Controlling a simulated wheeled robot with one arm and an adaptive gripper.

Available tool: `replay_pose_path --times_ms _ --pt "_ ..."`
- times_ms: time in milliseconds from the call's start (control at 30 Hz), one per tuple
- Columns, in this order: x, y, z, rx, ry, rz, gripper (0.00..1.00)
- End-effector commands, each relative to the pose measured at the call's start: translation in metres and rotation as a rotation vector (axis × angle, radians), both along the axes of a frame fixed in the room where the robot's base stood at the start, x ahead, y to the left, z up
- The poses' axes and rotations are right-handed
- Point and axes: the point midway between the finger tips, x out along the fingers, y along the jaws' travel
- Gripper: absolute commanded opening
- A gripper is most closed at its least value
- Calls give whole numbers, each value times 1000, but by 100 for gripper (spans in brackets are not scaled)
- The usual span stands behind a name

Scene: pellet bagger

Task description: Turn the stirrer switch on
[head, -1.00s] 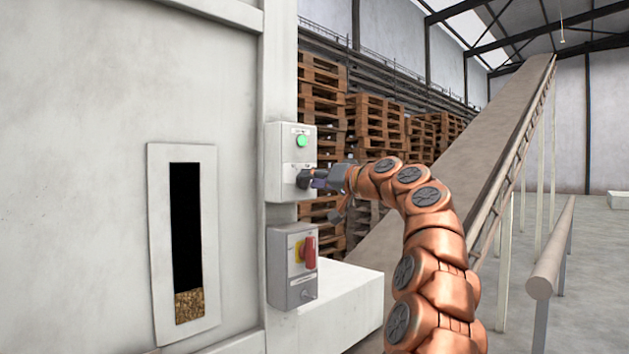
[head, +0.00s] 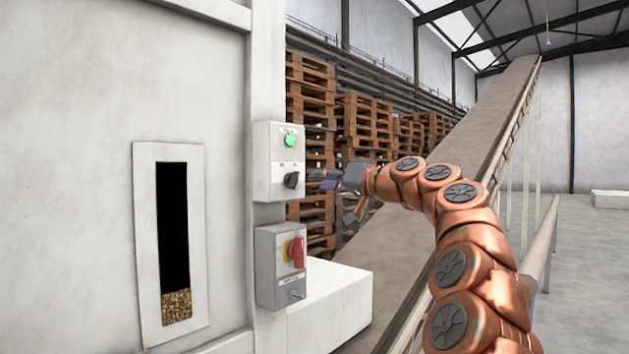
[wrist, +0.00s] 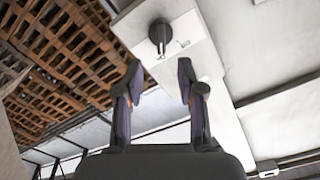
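The stirrer switch appears to be the black rotary knob (head: 291,180) on the upper light-grey control box (head: 264,163), below a round green lamp (head: 290,140). The lamp looks bright green. The knob also shows in the wrist view (wrist: 160,34), its grip bar pointing roughly toward my gripper there. Its on or off position cannot be read. My gripper (head: 318,178) is just right of the knob, apart from it. In the wrist view my gripper (wrist: 160,78) has its two fingers spread, with nothing between them, and the knob lies beyond the fingertips.
A grey box with a red rotary handle (head: 298,252) on yellow is mounted just below. A white block (head: 335,300) juts out under it. Stacked pallets (head: 365,120) and a sloping conveyor (head: 450,150) stand behind my arm. A sight window (head: 175,240) shows pellets at its bottom.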

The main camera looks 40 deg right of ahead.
Motion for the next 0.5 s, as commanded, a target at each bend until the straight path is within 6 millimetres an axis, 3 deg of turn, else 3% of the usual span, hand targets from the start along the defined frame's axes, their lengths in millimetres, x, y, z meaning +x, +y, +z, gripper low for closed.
replay_pose_path --times_ms 200,500 --pt "-28 -6 1 1 -2 0 39" --pt "-46 -10 1 -1 -2 0 39"
